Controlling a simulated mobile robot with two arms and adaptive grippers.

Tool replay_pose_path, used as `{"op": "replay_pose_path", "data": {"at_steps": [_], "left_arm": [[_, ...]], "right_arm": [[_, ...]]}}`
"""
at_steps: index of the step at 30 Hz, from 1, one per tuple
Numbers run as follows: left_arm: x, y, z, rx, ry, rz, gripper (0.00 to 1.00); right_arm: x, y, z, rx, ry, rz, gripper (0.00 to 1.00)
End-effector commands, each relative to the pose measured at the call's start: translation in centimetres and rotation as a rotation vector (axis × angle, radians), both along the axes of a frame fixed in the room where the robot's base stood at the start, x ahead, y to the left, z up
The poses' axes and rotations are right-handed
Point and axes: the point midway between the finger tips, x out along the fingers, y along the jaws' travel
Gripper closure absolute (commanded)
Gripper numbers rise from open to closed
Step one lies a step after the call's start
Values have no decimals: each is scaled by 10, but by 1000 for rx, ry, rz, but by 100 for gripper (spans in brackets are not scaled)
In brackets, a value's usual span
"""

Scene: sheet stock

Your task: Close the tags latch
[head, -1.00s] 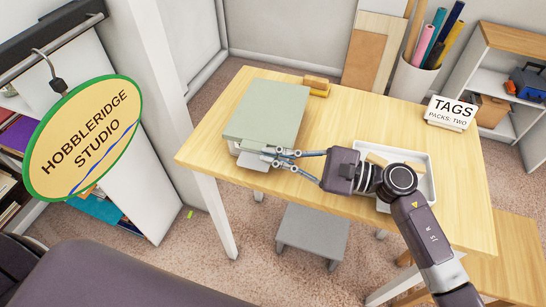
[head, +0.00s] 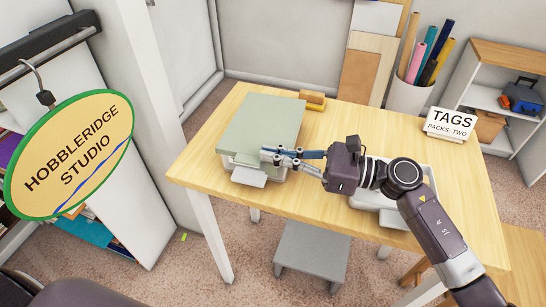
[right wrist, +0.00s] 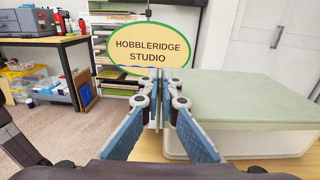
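A pale box with a flat grey-green lid (head: 262,122) sits on the left part of the wooden table, and the lid lies down over it. A light grey tab (head: 249,178), which looks like the latch, sticks out from the box's front. My right gripper (head: 265,156) is at the lid's front right edge, just above and behind the tab. In the right wrist view, its fingertips (right wrist: 159,95) are together with nothing visible between them, beside the green lid (right wrist: 235,98). I cannot tell whether they touch it. My left gripper is out of view.
A white tray (head: 365,201) lies under my right forearm. A TAGS sign (head: 450,124) stands at the table's right, and a yellow-brown block (head: 312,99) behind the box. A grey stool (head: 312,258) is below. The Hobbleridge Studio sign (head: 70,155) hangs at left.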

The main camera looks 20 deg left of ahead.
Motion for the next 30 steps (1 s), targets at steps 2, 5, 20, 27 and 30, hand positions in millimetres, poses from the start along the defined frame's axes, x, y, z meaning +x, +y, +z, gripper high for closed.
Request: {"op": "replay_pose_path", "data": {"at_steps": [2, 5, 20, 27, 30], "left_arm": [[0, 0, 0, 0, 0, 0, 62], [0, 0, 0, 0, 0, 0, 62], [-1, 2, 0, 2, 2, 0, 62], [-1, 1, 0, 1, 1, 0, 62], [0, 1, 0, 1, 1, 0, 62]], "right_arm": [[0, 0, 0, -1, -1, -1, 100], [0, 0, 0, -1, -1, -1, 89], [1, -11, -1, -1, -2, -2, 79], [2, -59, -2, -3, -1, -4, 79], [3, -80, -1, -3, -2, -3, 79]]}}
